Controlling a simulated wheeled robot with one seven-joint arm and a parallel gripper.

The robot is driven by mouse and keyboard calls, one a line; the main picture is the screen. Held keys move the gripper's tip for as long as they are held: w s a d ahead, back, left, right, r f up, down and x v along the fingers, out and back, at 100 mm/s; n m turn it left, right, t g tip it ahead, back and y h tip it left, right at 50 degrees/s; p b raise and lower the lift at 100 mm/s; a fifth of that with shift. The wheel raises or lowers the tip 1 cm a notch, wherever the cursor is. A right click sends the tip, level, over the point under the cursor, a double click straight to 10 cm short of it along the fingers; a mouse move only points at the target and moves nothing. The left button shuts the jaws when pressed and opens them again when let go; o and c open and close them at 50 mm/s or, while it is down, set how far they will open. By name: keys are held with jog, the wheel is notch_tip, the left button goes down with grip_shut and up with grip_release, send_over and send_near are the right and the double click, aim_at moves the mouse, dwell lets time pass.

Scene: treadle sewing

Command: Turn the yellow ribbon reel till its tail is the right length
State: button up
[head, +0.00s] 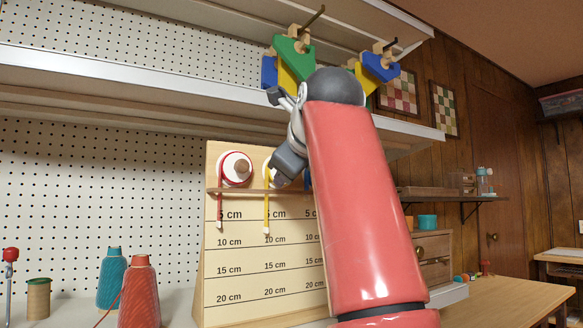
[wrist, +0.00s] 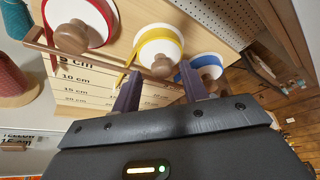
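The yellow ribbon reel (wrist: 160,42) is a white disc with a yellow rim and a round wooden knob (wrist: 162,66), on an upright wooden board. My gripper (wrist: 161,80) is open, its two fingers apart on either side of the knob in the wrist view; I cannot tell if they touch it. In the head view my gripper mostly hides the reel. The yellow tail (head: 267,206) hangs straight over the scale, its pale end between the 5 cm and 10 cm marks, nearer 10 cm.
A red reel (head: 236,168) is left of the yellow one and a blue reel (wrist: 202,70) right. Thread cones (head: 140,295) stand left. A shelf with hanging coloured blocks (head: 292,55) is above.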

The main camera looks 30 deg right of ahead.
jog(key=v, duration=0.7)
jog(key=shift+s, duration=0.4)
jog(key=shift+a, duration=0.15)
